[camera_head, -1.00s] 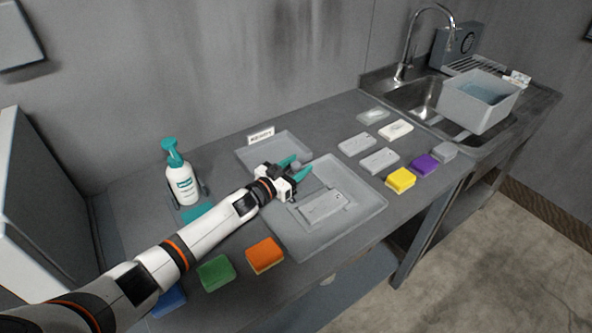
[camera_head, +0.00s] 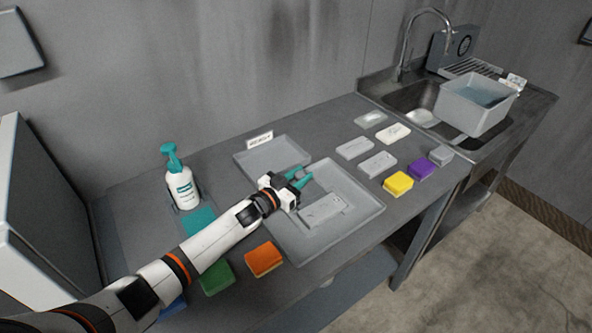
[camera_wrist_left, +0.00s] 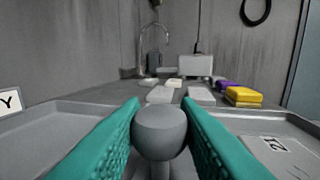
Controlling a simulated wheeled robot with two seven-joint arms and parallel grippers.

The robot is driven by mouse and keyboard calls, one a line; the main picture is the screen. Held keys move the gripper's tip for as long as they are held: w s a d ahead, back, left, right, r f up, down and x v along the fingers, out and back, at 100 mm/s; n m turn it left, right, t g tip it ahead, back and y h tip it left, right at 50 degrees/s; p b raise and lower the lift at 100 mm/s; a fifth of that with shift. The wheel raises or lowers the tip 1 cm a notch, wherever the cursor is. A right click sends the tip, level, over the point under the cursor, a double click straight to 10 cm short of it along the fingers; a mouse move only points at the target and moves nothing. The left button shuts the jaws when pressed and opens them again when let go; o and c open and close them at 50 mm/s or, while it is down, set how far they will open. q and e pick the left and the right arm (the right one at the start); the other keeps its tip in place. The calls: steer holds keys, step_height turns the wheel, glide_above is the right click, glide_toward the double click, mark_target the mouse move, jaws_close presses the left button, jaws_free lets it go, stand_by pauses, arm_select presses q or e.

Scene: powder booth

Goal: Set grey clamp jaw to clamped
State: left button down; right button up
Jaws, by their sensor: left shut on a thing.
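My left gripper (camera_head: 301,177) reaches in from the left over the large grey tray. In the left wrist view, its two teal fingers (camera_wrist_left: 160,135) are shut on a round grey knob (camera_wrist_left: 160,132) on a short stem, which looks like part of the grey clamp jaw. The fingers touch the knob from both sides. In the head view the gripper mostly hides the knob, so I cannot tell the jaw's position. A flat grey plate (camera_head: 322,209) lies in the tray just below the gripper; its numbered face (camera_wrist_left: 276,145) shows at right in the wrist view. My right gripper is not in view.
A smaller labelled tray (camera_head: 262,160) lies behind. Orange (camera_head: 264,259) and green (camera_head: 217,279) blocks sit in front. Yellow (camera_head: 398,183) and purple (camera_head: 421,168) blocks lie right, near the sink with a grey tub (camera_head: 470,117).

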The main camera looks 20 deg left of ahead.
arm_select(q)
steer(key=c, duration=1.1)
jaws_free()
steer(key=shift+s, duration=0.1)
steer(key=b+v, duration=0.1)
steer(key=v, duration=1.1)
